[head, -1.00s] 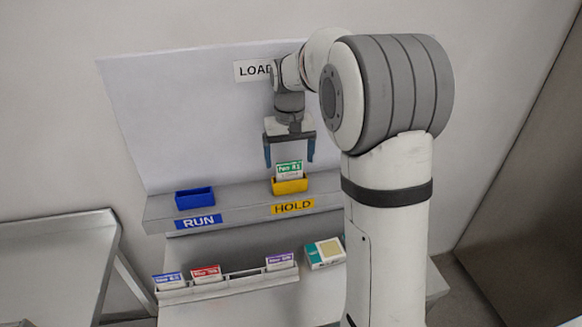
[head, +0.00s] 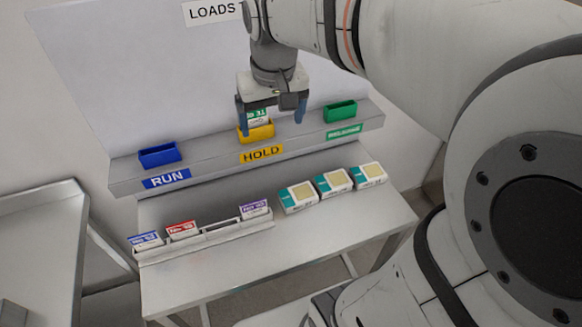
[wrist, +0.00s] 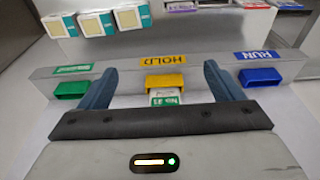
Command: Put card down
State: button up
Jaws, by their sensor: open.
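The card with a green header (head: 257,117) stands in the yellow HOLD holder (head: 257,134) on the ledge, its top part showing above the rim. In the wrist view the card (wrist: 165,98) sits in the yellow holder (wrist: 164,82), between my fingers but apart from both. My gripper (head: 271,122) is open above and around the holder, with a blue-grey finger on either side. It also shows in the wrist view (wrist: 160,88). The lower part of the card is hidden inside the holder.
A blue RUN holder (head: 160,155) and a green holder (head: 340,111) are empty on the ledge. Below, a rack (head: 205,239) holds blue, red and purple cards with one empty slot. Several teal-and-white boxes (head: 334,183) stand beside it.

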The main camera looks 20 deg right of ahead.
jog(key=s+f+t, duration=0.1)
jog(key=s+f, duration=0.5)
jog(key=s, duration=0.5)
jog(key=shift+d+t, duration=0.25)
jog(key=shift+t, duration=0.05)
jog(key=shift+f, duration=0.25)
